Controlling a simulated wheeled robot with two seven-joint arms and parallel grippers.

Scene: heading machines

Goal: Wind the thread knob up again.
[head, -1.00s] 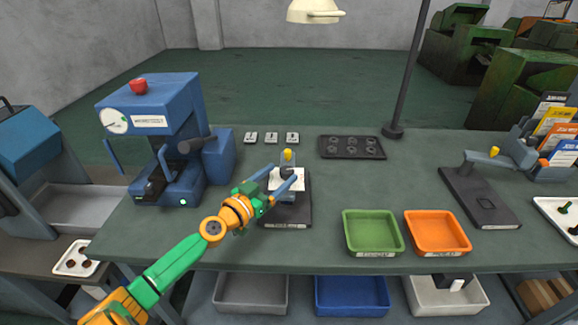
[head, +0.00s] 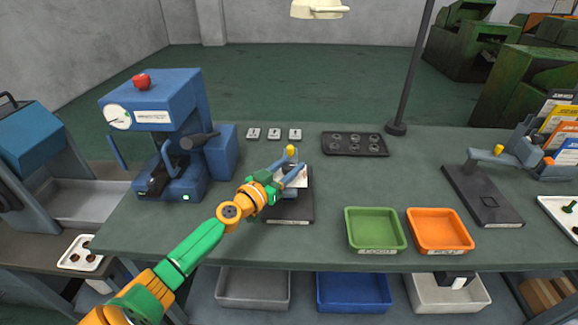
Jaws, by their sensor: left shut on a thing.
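The small test stand (head: 289,211) stands mid-table on a dark base plate, with a white label plate and a yellow tip (head: 291,150) on top. My left gripper (head: 294,164) reaches it from the front left. Its blue fingers are shut on the thread knob, just below the yellow tip. The fingers hide the knob, so I cannot see how far it is wound. My right gripper is not in view.
A blue machine (head: 165,135) with a dial stands at the left. A green tray (head: 375,250) and an orange tray (head: 440,249) lie to the right. A dark plate with round sockets (head: 355,153) lies behind. A second stand (head: 485,205) is farther right.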

